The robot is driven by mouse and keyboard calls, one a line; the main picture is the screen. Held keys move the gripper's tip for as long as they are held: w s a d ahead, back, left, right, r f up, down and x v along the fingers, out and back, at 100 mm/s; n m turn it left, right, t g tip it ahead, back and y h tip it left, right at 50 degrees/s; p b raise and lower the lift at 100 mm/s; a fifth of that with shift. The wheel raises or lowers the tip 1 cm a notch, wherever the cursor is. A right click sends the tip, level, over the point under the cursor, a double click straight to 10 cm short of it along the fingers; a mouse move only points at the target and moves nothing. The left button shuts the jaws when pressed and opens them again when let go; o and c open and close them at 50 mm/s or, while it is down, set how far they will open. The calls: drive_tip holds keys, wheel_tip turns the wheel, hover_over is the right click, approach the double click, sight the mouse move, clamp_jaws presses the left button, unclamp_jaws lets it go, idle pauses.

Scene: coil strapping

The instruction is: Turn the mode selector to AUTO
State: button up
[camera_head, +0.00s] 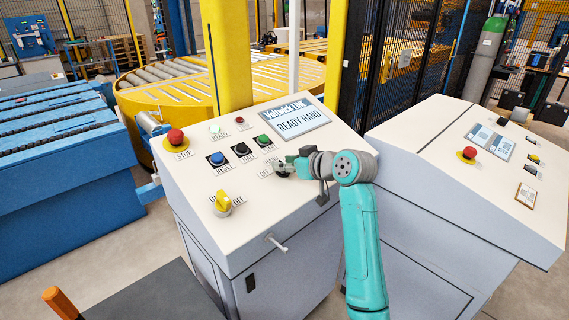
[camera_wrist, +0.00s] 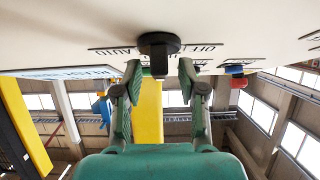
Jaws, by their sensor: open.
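The mode selector (camera_wrist: 158,43) is a black round knob with a grip bar on the console's pale sloping panel. In the wrist view, an AUTO label is left of it and an OFF label right, both upside down. My gripper (camera_wrist: 160,72) is open, with one fingertip on each side of the selector's bar and a gap visible on both sides. In the head view my gripper (camera_head: 288,166) is low at the panel and mostly hides the selector. The display (camera_head: 297,120) reads READY HAND.
Near the selector are green (camera_head: 263,140), black (camera_head: 241,149) and blue (camera_head: 217,159) buttons. A red stop button (camera_head: 175,137) is at the upper left, and a yellow rotary switch (camera_head: 223,200) is at the lower left. A second console (camera_head: 440,150) stands at the right.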

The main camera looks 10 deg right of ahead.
drive_tip(key=shift+w+a+f, duration=0.15)
drive_tip(key=shift+w+a, duration=0.05)
drive_tip(key=shift+w, duration=0.05)
clamp_jaws()
drive_tip(key=shift+m, duration=0.3)
drive_tip(key=m+h, duration=0.2)
drive_tip(key=m, duration=0.1)
drive_tip(key=m+t+h, duration=0.1)
drive_tip(key=m+h, duration=0.1)
drive_tip(key=m, duration=0.1)
drive_tip(key=shift+f+t+h, duration=0.1)
drive_tip(key=shift+t+h, duration=0.2)
drive_tip(key=m+h, duration=0.3)
drive_tip(key=m, duration=0.1)
drive_tip(key=shift+d, duration=0.15)
drive_tip(key=shift+d+f+m+g+h, duration=0.1)
drive_tip(key=shift+m+g+h, duration=0.4)
drive_tip(key=shift+m+h, duration=0.8)
drive_tip(key=shift+m, duration=0.3)
